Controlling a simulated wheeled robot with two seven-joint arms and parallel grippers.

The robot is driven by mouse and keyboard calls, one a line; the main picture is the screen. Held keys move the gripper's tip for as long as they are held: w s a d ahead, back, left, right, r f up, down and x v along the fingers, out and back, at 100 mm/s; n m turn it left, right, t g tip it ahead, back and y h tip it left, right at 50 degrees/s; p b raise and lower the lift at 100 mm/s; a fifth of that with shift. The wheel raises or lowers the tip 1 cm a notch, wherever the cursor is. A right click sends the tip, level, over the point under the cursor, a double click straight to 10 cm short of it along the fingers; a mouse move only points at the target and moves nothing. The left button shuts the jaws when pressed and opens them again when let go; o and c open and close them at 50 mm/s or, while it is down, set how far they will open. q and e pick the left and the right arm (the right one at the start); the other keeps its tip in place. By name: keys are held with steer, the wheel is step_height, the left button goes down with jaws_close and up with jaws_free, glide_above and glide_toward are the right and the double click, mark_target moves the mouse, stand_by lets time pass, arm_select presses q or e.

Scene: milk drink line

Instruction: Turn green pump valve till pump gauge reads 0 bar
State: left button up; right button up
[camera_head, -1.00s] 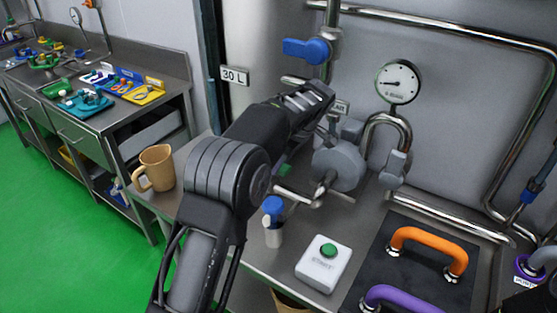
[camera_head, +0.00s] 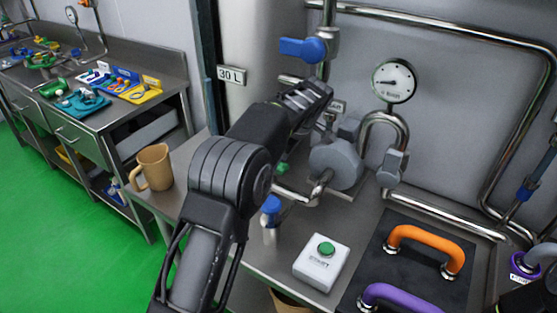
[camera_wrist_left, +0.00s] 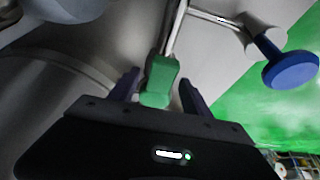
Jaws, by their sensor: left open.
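The green pump valve handle (camera_wrist_left: 160,82) sits between the two dark fingers of my open left gripper (camera_wrist_left: 159,93) in the left wrist view. I cannot tell whether the fingers touch it. In the head view only a small green piece (camera_head: 283,168) shows below my left arm, which hides most of it and the gripper. The round pressure gauge (camera_head: 394,81) hangs above the grey pump (camera_head: 335,163). Its needle points left; the numbers are too small to read. My right gripper is not clearly in view.
A blue-handled valve (camera_head: 303,49) is on the pipe above my left arm. Another blue handle (camera_head: 271,207) stands near the bench front. A white box with a green button (camera_head: 321,262), orange handle (camera_head: 428,246) and purple handle (camera_head: 392,300) lie right. A tan jug (camera_head: 153,167) stands left.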

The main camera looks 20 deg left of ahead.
arm_select(q)
steer(key=shift+d+r, duration=0.25)
steer(key=shift+r, duration=0.3)
steer(key=p+v, duration=0.2)
steer(key=v, duration=0.4)
steer(key=shift+a, duration=0.1)
steer(key=shift+s+d+r+p, duration=0.1)
steer(key=shift+d+r+p, duration=0.2)
steer(key=shift+p, duration=0.2)
steer(key=shift+f, duration=0.15)
